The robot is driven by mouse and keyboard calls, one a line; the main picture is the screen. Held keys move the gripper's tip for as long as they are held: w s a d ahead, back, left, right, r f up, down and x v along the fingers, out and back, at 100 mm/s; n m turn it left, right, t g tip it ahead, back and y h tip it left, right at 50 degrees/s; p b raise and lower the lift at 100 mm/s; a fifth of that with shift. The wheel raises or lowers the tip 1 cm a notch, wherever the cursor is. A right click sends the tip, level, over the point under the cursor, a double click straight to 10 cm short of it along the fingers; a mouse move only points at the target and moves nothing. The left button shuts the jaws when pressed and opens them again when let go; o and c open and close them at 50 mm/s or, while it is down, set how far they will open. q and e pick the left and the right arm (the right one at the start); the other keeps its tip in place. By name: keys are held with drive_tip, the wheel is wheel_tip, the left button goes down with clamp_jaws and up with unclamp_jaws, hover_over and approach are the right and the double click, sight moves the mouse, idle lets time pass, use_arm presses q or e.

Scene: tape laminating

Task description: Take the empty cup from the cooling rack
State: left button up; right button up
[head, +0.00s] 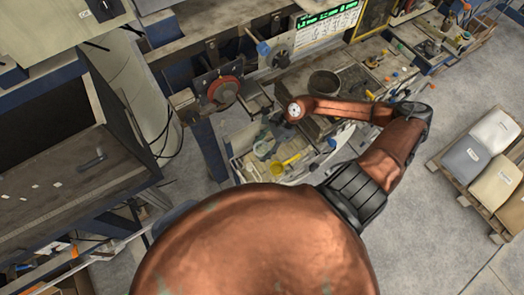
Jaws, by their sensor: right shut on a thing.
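My right arm reaches over the cluttered workbench, and its wrist hangs above the near part of the bench. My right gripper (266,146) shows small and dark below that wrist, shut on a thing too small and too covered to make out. I cannot clearly pick out the empty cup or the cooling rack. A round dark grey pot (325,83) stands on the bench behind my forearm, apart from the gripper. A yellow tool with a handle (285,164) lies just right of the gripper. My left gripper is not in view.
A red round wheel device (223,90) stands at the bench's left end. A dark open-topped metal box (60,160) fills the left side. A pallet with several sacks (468,155) lies at the right. The grey floor (440,230) in front of the pallet is clear.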

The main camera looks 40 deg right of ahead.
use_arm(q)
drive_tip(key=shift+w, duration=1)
